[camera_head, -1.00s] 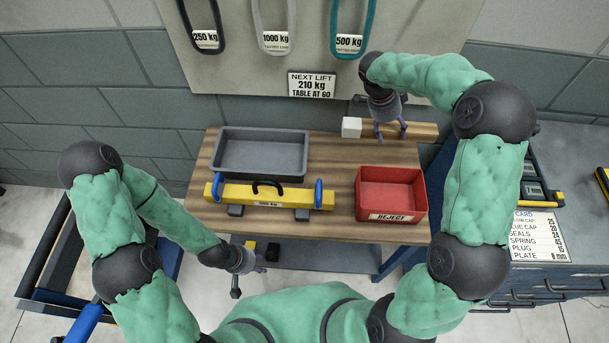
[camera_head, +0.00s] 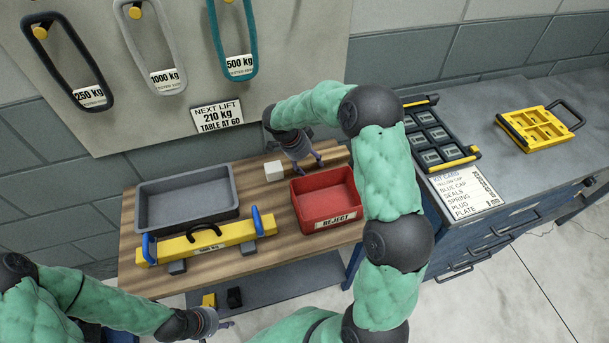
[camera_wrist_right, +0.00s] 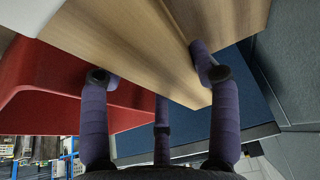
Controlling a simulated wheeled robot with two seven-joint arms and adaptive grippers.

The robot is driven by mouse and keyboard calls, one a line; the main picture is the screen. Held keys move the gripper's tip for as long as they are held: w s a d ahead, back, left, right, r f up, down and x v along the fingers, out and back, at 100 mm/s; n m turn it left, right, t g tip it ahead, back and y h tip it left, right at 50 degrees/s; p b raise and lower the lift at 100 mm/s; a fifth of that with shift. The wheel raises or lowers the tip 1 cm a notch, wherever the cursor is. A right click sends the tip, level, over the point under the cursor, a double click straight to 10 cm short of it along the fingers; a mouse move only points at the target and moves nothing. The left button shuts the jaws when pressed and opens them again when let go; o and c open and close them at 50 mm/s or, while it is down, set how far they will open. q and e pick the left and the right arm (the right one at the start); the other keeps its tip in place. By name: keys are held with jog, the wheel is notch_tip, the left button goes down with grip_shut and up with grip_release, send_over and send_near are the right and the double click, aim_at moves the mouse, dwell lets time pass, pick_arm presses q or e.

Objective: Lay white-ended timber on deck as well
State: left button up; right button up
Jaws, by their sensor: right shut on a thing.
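The white-ended timber (camera_head: 336,155) is at the back right of the wooden table top (camera_head: 166,281), its white end (camera_head: 274,171) pointing left. My right gripper (camera_head: 309,164) comes down over its middle and is shut on it. In the right wrist view the timber (camera_wrist_right: 125,48) runs between the purple fingers (camera_wrist_right: 155,75). Whether it touches the table top I cannot tell. My left gripper (camera_head: 218,325) hangs low in front of the table, small and partly cut off; its jaw state is unclear.
A grey tray (camera_head: 188,220), a yellow lifting beam (camera_head: 200,242) on dark blocks, and a red REJECT bin (camera_head: 323,222) occupy the table. The bin stands close in front of the timber. A workbench (camera_head: 470,130) with a kit case (camera_head: 437,148) is at right.

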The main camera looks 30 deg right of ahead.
aim_at(308, 171)
notch_tip(308, 171, down, 5)
jog(key=shift+w+f+b, duration=0.1)
jog(key=shift+f+b, duration=0.1)
jog(key=shift+b, duration=0.65)
jog(key=shift+r, duration=0.1)
jog(key=o, duration=1.5)
jog(key=shift+c, duration=0.2)
